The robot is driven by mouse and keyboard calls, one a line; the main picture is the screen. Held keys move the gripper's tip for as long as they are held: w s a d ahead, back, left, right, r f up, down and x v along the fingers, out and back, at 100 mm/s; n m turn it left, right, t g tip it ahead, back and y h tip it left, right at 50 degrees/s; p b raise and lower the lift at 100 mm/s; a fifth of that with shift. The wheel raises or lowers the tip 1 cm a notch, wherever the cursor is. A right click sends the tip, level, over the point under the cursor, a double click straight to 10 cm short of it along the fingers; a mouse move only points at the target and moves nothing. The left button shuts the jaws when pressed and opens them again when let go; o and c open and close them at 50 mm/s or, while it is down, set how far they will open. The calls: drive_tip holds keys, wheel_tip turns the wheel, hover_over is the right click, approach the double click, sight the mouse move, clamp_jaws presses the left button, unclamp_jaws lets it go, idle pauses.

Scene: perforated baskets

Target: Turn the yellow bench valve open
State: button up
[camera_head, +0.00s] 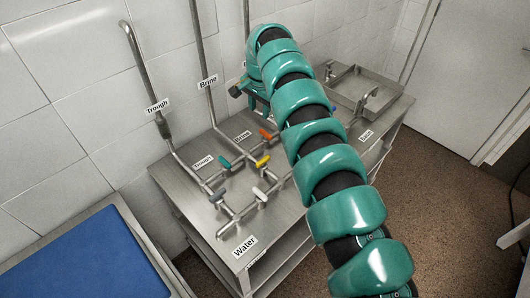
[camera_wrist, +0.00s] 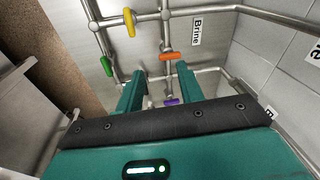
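The yellow valve handle (camera_head: 262,161) sits on the pipework of the steel bench, just below the orange handle (camera_head: 265,134). In the wrist view the yellow handle (camera_wrist: 129,22) is near the top edge and appears to lie across its pipe. My gripper (camera_wrist: 160,68) is open, its two teal fingers apart with no handle held. The orange handle (camera_wrist: 170,57) shows near the right fingertip; I cannot tell whether they touch. The yellow handle is beyond the left fingertip, clear of the fingers. In the head view my arm hides part of the bench, and the fingertips are hard to make out.
A teal-green handle (camera_head: 224,162), a white handle (camera_head: 259,194) and a purple handle (camera_wrist: 171,102) are also on the pipes. Vertical pipes (camera_head: 199,60) rise along the wall. A sink (camera_head: 355,88) is at the bench's far end. A blue-topped table (camera_head: 85,255) stands left.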

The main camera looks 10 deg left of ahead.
drive_tip(key=s+d+f+m+g+h, duration=0.1)
drive_tip(key=s+d+g, duration=0.1)
drive_tip(key=s, duration=0.2)
drive_tip(key=b, duration=1.1)
hover_over(263, 160)
wheel_tip(263, 160, down, 12)
drive_tip(key=shift+a+f, duration=0.1)
drive_tip(key=shift+a, duration=0.05)
drive_tip(key=shift+w+f+m, duration=0.1)
drive_tip(key=shift+m, duration=0.2)
drive_tip(key=shift+f+p, duration=0.8)
drive_tip(key=shift+f, duration=1.75)
clamp_jaws()
